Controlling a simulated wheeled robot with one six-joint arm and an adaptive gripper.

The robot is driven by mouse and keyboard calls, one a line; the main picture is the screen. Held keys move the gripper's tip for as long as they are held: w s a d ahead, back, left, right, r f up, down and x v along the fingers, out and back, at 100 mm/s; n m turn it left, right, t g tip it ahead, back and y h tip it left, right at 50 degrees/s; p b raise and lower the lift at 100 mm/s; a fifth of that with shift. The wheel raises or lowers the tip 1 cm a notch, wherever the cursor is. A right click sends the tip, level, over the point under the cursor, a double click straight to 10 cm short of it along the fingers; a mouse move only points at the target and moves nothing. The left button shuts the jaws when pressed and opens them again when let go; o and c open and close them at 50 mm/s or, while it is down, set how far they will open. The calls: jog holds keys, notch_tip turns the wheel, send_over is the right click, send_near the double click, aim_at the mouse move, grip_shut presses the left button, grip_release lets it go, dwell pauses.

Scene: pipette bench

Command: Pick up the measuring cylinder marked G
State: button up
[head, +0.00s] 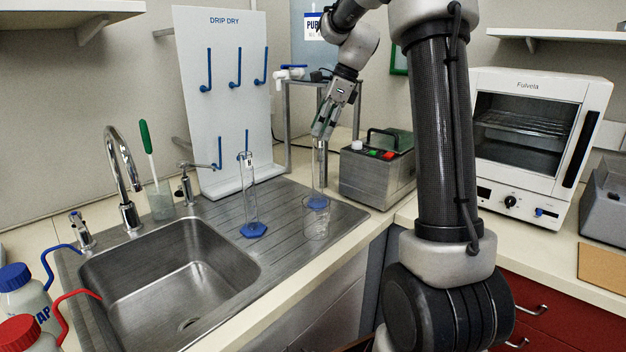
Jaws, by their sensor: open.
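One clear measuring cylinder (250,195) with a blue hexagonal base stands upright on the ridged drainboard, left of centre. A second clear measuring cylinder (318,180) with a blue base stands further right, behind a clear beaker (316,222) that overlaps its base in the view. No letter can be read on either cylinder. My gripper (321,134) is open and points down at the upper end of the right cylinder. I cannot tell whether the cylinder's top is between the fingers or just behind or below them.
A steel sink (170,275) lies to the left, with a tap (125,180). A white drip-dry board (225,110) with blue pegs stands behind the left cylinder. A grey water bath (378,170) stands close right of my gripper, and a metal stand (288,125) is behind.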

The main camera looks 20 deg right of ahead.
aim_at(314, 148)
jog(key=x, duration=0.7)
jog(key=shift+s+a+f, duration=0.1)
jog(key=shift+s+f, duration=0.05)
grip_shut()
